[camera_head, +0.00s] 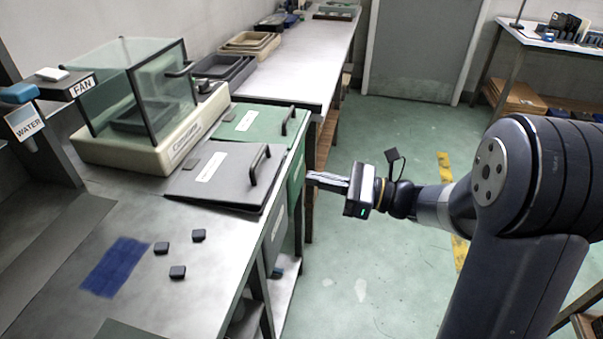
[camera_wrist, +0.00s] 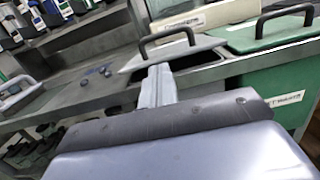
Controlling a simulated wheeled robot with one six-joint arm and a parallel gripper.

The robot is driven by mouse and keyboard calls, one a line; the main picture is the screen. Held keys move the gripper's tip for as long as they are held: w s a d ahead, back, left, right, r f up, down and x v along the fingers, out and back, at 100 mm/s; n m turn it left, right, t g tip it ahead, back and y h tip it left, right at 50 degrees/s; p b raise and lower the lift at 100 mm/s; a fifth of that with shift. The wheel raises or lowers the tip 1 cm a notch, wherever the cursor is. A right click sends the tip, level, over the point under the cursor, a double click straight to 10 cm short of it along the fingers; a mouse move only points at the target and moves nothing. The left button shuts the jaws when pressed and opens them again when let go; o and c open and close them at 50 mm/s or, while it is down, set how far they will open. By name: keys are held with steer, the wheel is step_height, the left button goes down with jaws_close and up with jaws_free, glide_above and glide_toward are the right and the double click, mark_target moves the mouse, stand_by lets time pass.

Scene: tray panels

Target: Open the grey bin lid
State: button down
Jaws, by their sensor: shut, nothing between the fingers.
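The grey bin lid (camera_head: 215,178) lies on the bench top in the head view, with a white label and a black bar handle (camera_head: 259,165) near its right edge. My gripper (camera_head: 314,179) is to the right of the lid, off the bench edge, apart from the handle and pointing left. Its fingers are together and empty. In the wrist view the fingers (camera_wrist: 158,75) point toward the grey lid (camera_wrist: 190,46) and its handle (camera_wrist: 167,39), which show just beyond the tips.
A green lid (camera_head: 256,124) with a similar handle lies behind the grey one. A glass-sided box (camera_head: 130,90) stands behind to the left. Several small black blocks (camera_head: 178,272) and a blue patch (camera_head: 115,267) are on the near bench.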

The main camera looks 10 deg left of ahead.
steer(key=a, duration=0.6)
steer(key=a+r, duration=0.1)
steer(key=a, duration=0.2)
steer(key=shift+w+b, duration=0.3)
steer(key=shift+r, duration=0.1)
